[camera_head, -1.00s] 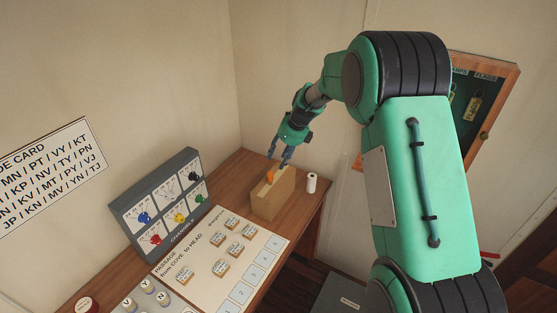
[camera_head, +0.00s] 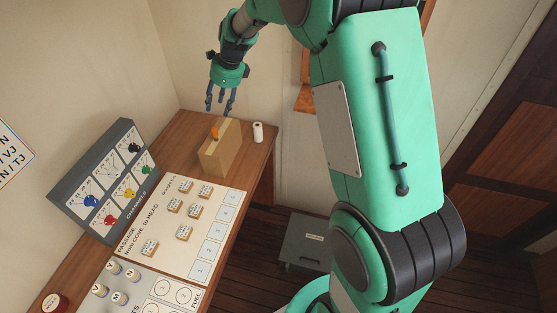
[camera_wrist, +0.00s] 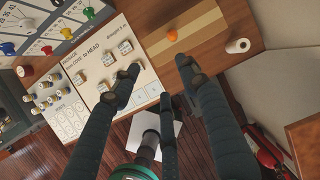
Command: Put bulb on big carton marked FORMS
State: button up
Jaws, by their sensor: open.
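A brown carton (camera_head: 222,155) stands upright at the far end of the wooden desk; no marking is legible on it. My gripper (camera_head: 219,106) is open and empty, above and apart from the orange thing. Its fingers (camera_wrist: 160,82) are spread in the wrist view, with nothing between them.
A white roll (camera_head: 258,132) stands just right of the carton. A grey panel with coloured knobs (camera_head: 108,182) and a chart board with small blocks (camera_head: 183,230) lie nearer. A wall is behind the carton. A grey box (camera_head: 306,242) is on the floor.

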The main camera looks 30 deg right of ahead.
jog(key=s+a+r+n+t+h, duration=0.1)
jog(key=s+r+n, duration=0.6)
jog(key=s, duration=0.4)
jog(key=s+a+r+n, duration=0.1)
jog(key=s+r+n, duration=0.4)
jog(key=s+r, duration=0.5)
jog(key=s+f+n+t+h, duration=0.1)
jog(key=s+n, duration=1.1)
jog(key=s, duration=1.2)
jog(key=shift+s+d+f+n+h, duration=0.3)
jog(key=shift+s+d+f, duration=0.05)
jog(key=shift+d+f, duration=0.1)
jog(key=shift+f, duration=0.1)
notch_tip(320, 180, down, 10)
jog(key=b, duration=1)
